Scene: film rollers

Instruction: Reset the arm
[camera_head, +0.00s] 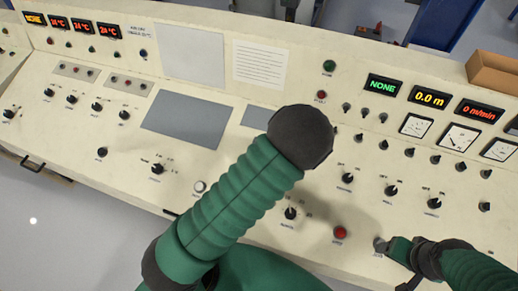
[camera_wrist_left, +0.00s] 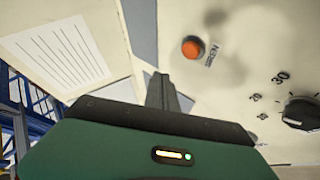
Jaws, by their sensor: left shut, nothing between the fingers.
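My left arm (camera_head: 235,205) comes up from the lower left in the head view and ends in a dark rounded part (camera_head: 300,137) above the middle of the console. Its fingertips are hidden there. In the left wrist view my left gripper (camera_wrist_left: 167,90) is shut and empty, in front of the pale panel. My right gripper (camera_head: 398,258) is at the lower right, close to the console's front edge, next to a small grey knob (camera_head: 380,243). Whether its fingers are open is unclear.
The cream console (camera_head: 75,145) carries knobs, dials and grey screens (camera_head: 188,118). An orange-red button (camera_wrist_left: 193,47) marked SIREN and a black dial (camera_wrist_left: 301,113) lie near my left gripper. A printed sheet (camera_head: 262,62) is at the back. A brown box (camera_head: 495,72) sits at the right.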

